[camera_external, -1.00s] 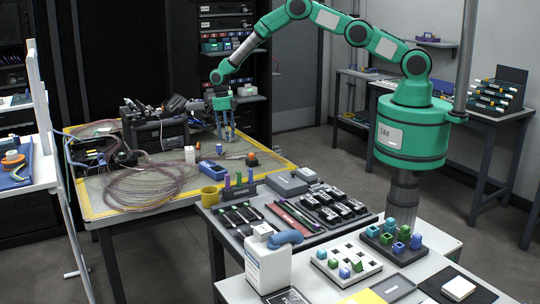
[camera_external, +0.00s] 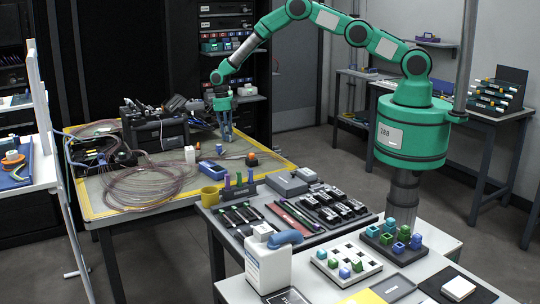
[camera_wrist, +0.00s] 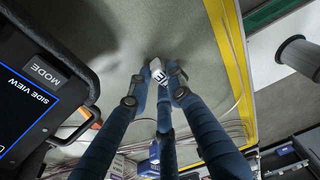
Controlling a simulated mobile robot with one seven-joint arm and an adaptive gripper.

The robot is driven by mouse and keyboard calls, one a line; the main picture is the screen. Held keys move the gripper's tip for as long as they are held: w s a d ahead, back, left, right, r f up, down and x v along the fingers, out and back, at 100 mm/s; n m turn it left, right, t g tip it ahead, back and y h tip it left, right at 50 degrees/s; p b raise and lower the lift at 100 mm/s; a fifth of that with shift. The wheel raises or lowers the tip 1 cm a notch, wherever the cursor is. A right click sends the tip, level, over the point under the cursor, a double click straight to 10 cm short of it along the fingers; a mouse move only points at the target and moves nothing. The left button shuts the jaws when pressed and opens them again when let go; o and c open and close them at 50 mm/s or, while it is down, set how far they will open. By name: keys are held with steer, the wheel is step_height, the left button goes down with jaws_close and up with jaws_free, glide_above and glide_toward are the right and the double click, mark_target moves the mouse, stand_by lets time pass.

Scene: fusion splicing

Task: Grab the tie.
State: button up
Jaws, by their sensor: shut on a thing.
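My gripper (camera_external: 227,138) is low over the grey, yellow-edged work table, with its blue fingers pointing down and drawn together at the tips. In the wrist view the fingertips (camera_wrist: 163,76) close around a small white thing with dark marks (camera_wrist: 158,73), which seems to be the tie. It lies at the grey mat surface, and part of it is hidden by the fingers. In the external view the tie is too small to make out. I cannot tell whether it is lifted off the mat.
A black splicing device (camera_external: 155,132) stands left of my gripper; its screen (camera_wrist: 28,105) shows close by in the wrist view. A coil of cable (camera_external: 140,190), a blue tray (camera_external: 212,171), a white block (camera_external: 190,155) and an orange-topped piece (camera_external: 251,159) lie nearer on the table.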

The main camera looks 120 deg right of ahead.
steer(key=shift+r, duration=0.1)
steer(key=shift+r, duration=1.65)
steer(key=s+a, duration=0.3)
steer(key=s+a+r, duration=0.1)
steer(key=s+a, duration=0.7)
steer(key=shift+s+r, duration=0.25)
